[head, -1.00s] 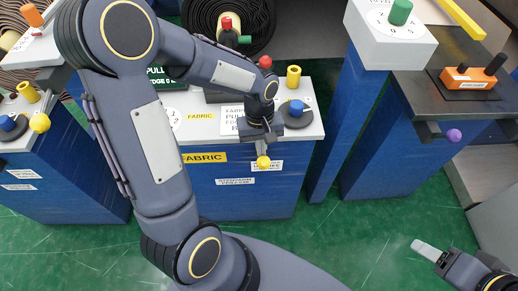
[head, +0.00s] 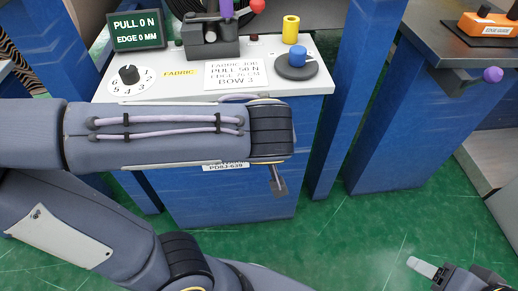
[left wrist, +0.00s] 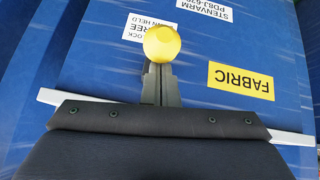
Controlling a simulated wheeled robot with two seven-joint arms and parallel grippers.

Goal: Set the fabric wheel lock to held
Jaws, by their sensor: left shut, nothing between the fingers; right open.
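The fabric wheel lock is a lever with a yellow ball knob (left wrist: 163,43) on the blue front of the fabric console. In the left wrist view the knob is just beyond my left fingertips (left wrist: 161,75), which are shut and empty; I cannot tell whether they touch it. A white label (left wrist: 148,26) beside the knob shows upside down and partly covered, with the words held and free. In the head view my left forearm hides the knob, so the lever's setting cannot be told. My right gripper (head: 427,268) is open and empty low over the floor at right.
The console top (head: 258,47) carries a dial (head: 129,75), a job card (head: 236,74), a blue knob (head: 298,56) and a yellow knob (head: 291,29). A yellow fabric label (left wrist: 241,81) is on the front. A second blue stand with a purple ball (head: 492,74) is at right. Green floor is clear.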

